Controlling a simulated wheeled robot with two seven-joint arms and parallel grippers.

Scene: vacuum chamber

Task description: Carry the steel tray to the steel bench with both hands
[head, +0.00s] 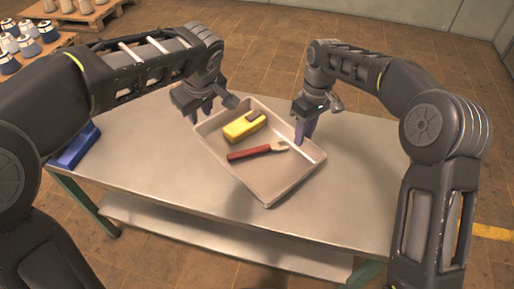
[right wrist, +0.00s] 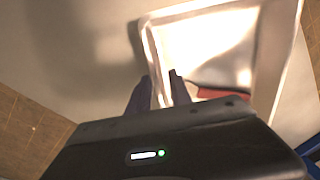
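The steel tray (head: 268,193) is a shallow grey tray over a metal-topped table (head: 345,200); whether it touches the top I cannot tell. It also shows in the right wrist view (right wrist: 284,50). Inside lie a yellow tool (head: 243,126), a red-handled tool (head: 255,152) and a thin white stick (head: 297,151). My left gripper (head: 201,113) points down at the tray's left rim; its grip there is unclear. My right gripper (head: 305,132) points down at the right rim. In the right wrist view its fingers (right wrist: 160,88) are close together with the tray wall between them.
A blue box (head: 75,146) sits at the table's left end. The table has green legs (head: 85,200) and a lower shelf (head: 220,235). Pallets with several cans (head: 30,42) stand at the back left. The tabletop right of the tray is clear. Yellow floor tape (head: 493,231) shows at right.

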